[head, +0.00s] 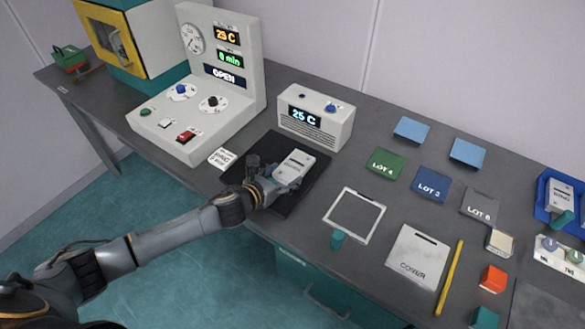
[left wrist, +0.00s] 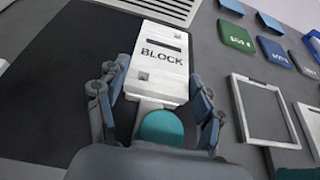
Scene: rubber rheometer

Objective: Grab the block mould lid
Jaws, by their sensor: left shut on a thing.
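The block mould lid (head: 294,167) is a pale grey block, and in the left wrist view it (left wrist: 160,58) reads BLOCK and has a teal handle (left wrist: 160,128) at its near end. It is at the black mat (head: 308,187) in front of the 25 C box. My left gripper (head: 270,183) is at its near end, and in the left wrist view the fingers (left wrist: 155,112) stand on both sides of that end, shut on it. Whether the lid touches what is under it cannot be told. My right gripper is not in view.
The 25 C box (head: 316,118) stands right behind the mat. A press with dials (head: 205,100) is to the left. A white frame (head: 354,214), a COVER plate (head: 417,258), LOT sheets (head: 386,164) and a yellow stick (head: 449,277) lie to the right.

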